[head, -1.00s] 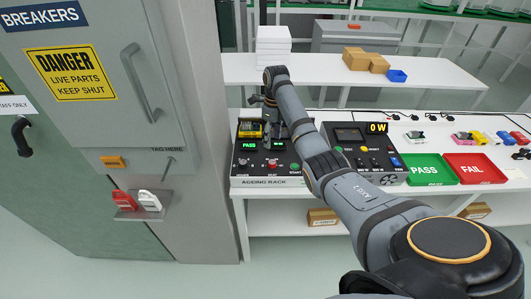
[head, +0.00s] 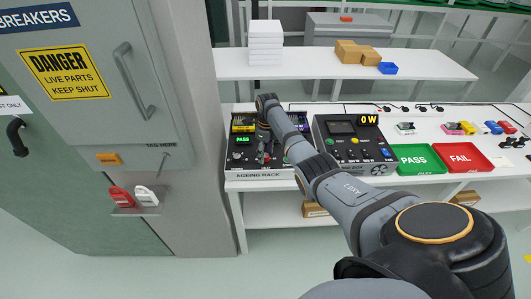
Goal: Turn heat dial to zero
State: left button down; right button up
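The ageing rack (head: 257,174) is a dark control panel with a pale front, on the white bench left of centre. It has a green PASS display (head: 243,139) and a row of small controls along its front. The heat dial seems to be the reddish control (head: 265,159) in the middle of that row; its label and setting are too small to read. My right gripper (head: 263,142) points down over the panel, just behind this control. Its fingers are small and dark against the panel, so I cannot tell their opening or any contact. My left gripper is out of view.
A second console (head: 350,145) reading 0 W stands right of the rack, partly behind my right arm. Green PASS (head: 418,158) and red FAIL (head: 467,157) trays lie farther right. A grey breaker cabinet (head: 100,85) stands close on the left. A white shelf (head: 300,68) runs behind.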

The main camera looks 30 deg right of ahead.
jog(key=c, duration=0.9)
grip_shut()
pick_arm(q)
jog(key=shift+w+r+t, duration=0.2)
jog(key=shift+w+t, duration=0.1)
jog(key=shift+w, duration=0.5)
